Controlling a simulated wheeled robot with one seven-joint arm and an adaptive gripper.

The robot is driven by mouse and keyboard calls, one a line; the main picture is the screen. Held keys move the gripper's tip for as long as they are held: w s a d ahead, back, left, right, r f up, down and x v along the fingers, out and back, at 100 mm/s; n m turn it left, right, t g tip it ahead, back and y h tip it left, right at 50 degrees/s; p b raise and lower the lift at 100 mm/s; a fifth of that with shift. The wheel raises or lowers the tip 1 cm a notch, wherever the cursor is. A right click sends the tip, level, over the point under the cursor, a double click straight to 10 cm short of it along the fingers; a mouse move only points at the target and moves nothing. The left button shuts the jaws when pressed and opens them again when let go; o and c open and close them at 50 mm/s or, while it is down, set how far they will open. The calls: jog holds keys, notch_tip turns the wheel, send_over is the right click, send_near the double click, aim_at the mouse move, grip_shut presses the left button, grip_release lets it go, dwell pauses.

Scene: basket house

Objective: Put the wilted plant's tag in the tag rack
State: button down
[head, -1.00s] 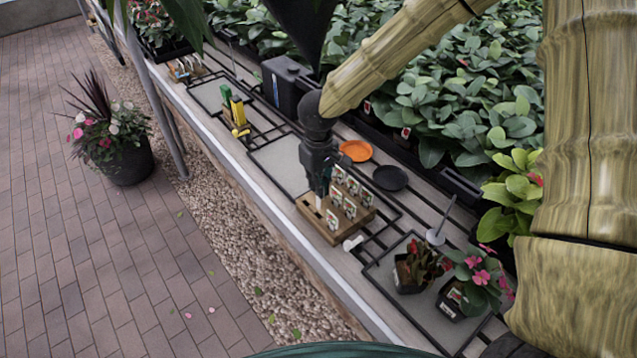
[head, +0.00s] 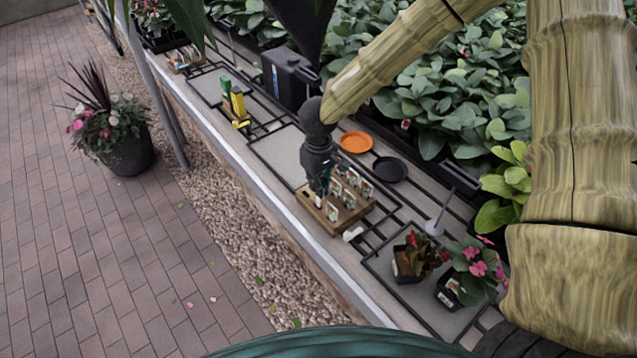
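The tag rack (head: 338,226) is a wooden block on the bench, with several white picture tags (head: 349,198) standing in rows in it. My gripper (head: 319,193) points down over the rack's left part, close to its top. A small pale strip shows at the fingertips; it looks like a tag, but whether the fingers grip it is too small to tell. A drooping reddish plant (head: 412,257) in a black pot stands on the tray to the right, and it looks like the wilted one. Beside it is a pink-flowered plant (head: 474,274) in a black pot with a white tag.
An orange saucer (head: 356,142) and a black saucer (head: 390,169) lie behind the rack. A small white cylinder (head: 352,234) lies at its front right. Yellow and green tools (head: 236,103) and a dark box (head: 287,80) are farther left.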

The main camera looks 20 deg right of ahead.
jog(key=shift+f, duration=0.1)
jog(key=shift+f+p, duration=0.6)
jog(key=shift+f, duration=1.1)
jog(key=c, duration=1.6)
grip_release()
jog(key=shift+o, duration=0.2)
jog(key=shift+r, duration=0.1)
notch_tip(320, 180, up, 12)
jog(key=shift+f, duration=0.1)
